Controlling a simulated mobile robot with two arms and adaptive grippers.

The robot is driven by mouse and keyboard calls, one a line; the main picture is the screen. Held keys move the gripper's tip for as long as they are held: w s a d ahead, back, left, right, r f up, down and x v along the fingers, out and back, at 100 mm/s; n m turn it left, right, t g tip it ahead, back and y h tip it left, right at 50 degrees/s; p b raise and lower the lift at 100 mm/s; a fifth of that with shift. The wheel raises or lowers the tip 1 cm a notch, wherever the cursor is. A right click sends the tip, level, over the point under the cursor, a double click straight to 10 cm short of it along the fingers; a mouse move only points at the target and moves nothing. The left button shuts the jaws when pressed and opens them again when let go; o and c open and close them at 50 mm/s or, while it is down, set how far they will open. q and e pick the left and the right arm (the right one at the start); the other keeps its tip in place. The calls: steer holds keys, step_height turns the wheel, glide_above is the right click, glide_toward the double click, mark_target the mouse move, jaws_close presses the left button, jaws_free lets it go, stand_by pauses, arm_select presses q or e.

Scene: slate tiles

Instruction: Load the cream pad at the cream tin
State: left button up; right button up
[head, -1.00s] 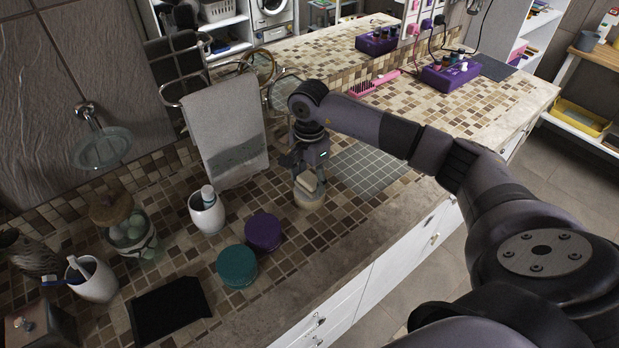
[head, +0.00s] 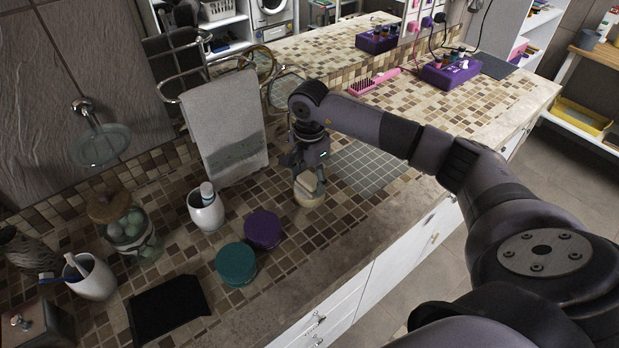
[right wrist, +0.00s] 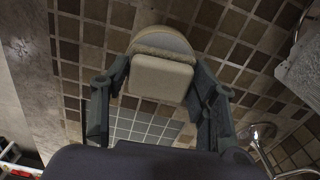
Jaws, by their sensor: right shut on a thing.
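The cream tin (head: 309,198) is a low round pot standing on the mosaic counter, left of the grey grid tiles. My right gripper (head: 309,172) is above it, pointing down, shut on the cream pad (head: 305,182). In the right wrist view the pad (right wrist: 161,77) is a pale rounded block between the fingers of the gripper (right wrist: 160,95). The tin's pale rim (right wrist: 163,40) shows just behind it. The pad is over the tin and hides part of its top; I cannot tell whether they touch. My left gripper is not in view.
A purple tin (head: 263,230) and a teal tin (head: 236,264) stand left of the cream tin, towards the front. A white cup (head: 206,213), a glass jar (head: 129,235) and a black tray (head: 170,309) are farther left. A grey towel (head: 230,130) hangs behind.

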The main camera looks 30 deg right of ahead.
mark_target(309, 179)
steer(key=shift+s+f, duration=0.1)
stand_by(1.2)
steer(key=shift+r+p, duration=1.7)
steer(key=shift+r, duration=1.9)
